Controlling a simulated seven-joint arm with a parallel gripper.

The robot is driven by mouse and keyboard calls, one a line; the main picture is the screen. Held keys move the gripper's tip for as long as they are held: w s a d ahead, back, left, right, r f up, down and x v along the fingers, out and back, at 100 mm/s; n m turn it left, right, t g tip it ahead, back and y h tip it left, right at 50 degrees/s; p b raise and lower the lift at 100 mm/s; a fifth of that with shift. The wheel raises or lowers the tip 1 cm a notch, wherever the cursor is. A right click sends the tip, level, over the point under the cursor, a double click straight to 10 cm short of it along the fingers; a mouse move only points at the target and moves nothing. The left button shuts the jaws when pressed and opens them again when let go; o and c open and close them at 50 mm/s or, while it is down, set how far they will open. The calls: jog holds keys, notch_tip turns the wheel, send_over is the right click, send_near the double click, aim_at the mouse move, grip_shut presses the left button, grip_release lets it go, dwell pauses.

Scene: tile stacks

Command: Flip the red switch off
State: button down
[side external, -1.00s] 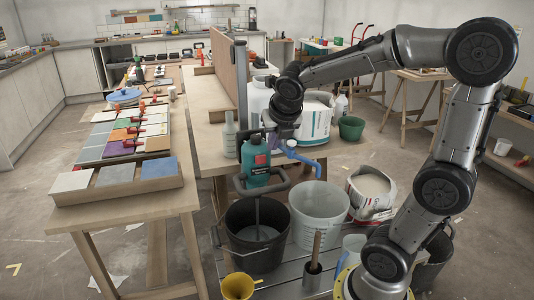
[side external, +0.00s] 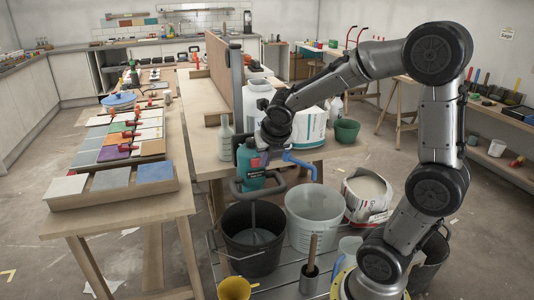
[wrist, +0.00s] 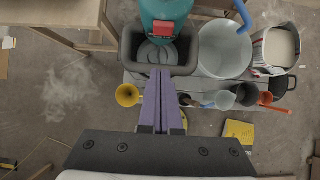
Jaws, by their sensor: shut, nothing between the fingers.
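A teal paddle mixer (side external: 250,173) with a black handle frame stands over the dark bucket, its shaft reaching down into it. The red switch (wrist: 163,29) shows as a small red block on the teal body in the wrist view. In the side view a red patch (side external: 257,162) is visible on the mixer; I cannot tell whether it is the switch. My gripper (wrist: 160,73) is shut and empty, its purple fingers pointing toward the mixer with the tips below the switch in the picture. In the side view my wrist hides the fingers. The switch's position is unclear.
The black bucket (side external: 254,255) and a pale bucket (side external: 313,235) stand side by side, with an open bag (side external: 367,205) to their right. A workbench with tile samples (side external: 110,179) is at left.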

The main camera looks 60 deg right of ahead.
aim_at(258, 164)
jog(key=x, duration=0.5)
jog(key=shift+w+d, duration=0.1)
jog(key=shift+w+d+f, duration=0.2)
jog(key=shift+w+d, duration=1)
jog(key=shift+w+d+f, duration=0.15)
jog(key=shift+w+f, duration=0.05)
jog(key=shift+f, duration=0.05)
jog(key=shift+r, duration=0.95)
